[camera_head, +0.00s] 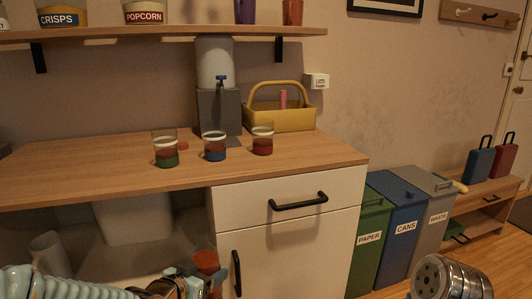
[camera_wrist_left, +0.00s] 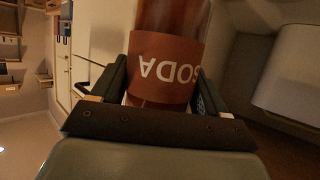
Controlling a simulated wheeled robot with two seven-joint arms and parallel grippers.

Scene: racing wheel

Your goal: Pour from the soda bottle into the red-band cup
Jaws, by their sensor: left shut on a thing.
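The red-band cup (camera_head: 263,142) stands upright on the wooden counter, right of the blue-band cup (camera_head: 214,146) and the green-band cup (camera_head: 165,150). My left gripper (camera_head: 206,284) is low in front of the cabinet, below the counter top and left of the red-band cup. It is shut on the soda bottle (camera_head: 206,262). In the left wrist view the bottle (camera_wrist_left: 163,70), with its reddish-brown SODA label, sits between the fingers. The bottle's ends are out of that view, and its tilt is hard to tell. My right gripper is not in view.
The counter edge (camera_head: 120,199) and a drawer handle (camera_head: 298,202) are near the bottle. Behind the cups stand a dispenser (camera_head: 215,65) and a yellow basket (camera_head: 282,118). A shelf (camera_head: 150,34) hangs above. Labelled bins (camera_head: 405,222) stand right of the cabinet.

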